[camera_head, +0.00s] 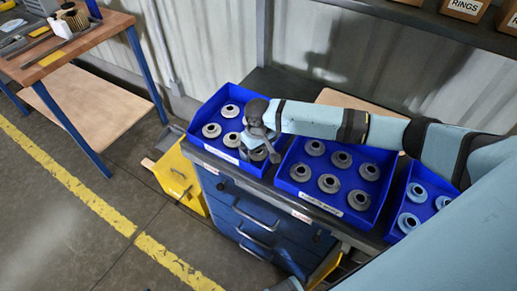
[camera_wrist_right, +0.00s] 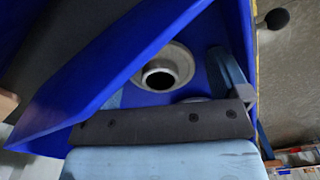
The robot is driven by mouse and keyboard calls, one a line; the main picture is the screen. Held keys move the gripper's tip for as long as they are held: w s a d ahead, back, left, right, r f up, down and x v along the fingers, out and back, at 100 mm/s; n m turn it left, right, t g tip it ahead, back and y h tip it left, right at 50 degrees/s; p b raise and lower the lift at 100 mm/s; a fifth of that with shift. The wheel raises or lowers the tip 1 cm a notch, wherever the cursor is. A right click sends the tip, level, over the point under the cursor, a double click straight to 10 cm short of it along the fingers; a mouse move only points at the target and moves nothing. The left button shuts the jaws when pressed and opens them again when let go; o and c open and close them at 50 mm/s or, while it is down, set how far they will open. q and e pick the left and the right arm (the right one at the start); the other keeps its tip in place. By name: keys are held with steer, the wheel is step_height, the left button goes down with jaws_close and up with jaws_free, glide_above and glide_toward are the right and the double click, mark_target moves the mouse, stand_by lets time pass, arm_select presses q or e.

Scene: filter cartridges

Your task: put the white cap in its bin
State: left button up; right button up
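Pale, whitish-grey flanged caps, such as this one (camera_head: 231,111), lie in the left blue bin (camera_head: 190,134) in the head view. My right gripper (camera_head: 262,153) reaches down into the near right corner of that bin and partly covers a cap there. In the right wrist view a pale cap (camera_wrist_right: 165,68) with a dark hole lies on the blue bin floor. My right fingers stand wide apart and nothing shows pinched between them. A second cap rim (camera_wrist_right: 195,100) is mostly hidden behind the gripper body. My left gripper is not in view.
The middle blue bin (camera_head: 322,208) holds several grey caps, and the right blue bin (camera_head: 394,232) holds light blue ones. All stand on a blue drawer cabinet (camera_head: 240,215). A yellow bin (camera_head: 180,182) stands left of it. A wooden workbench (camera_head: 75,45) is at the far left.

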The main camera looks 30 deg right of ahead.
step_height(320, 180, up, 12)
steer(key=shift+r, duration=0.15)
stand_by(0.6)
stand_by(0.3)
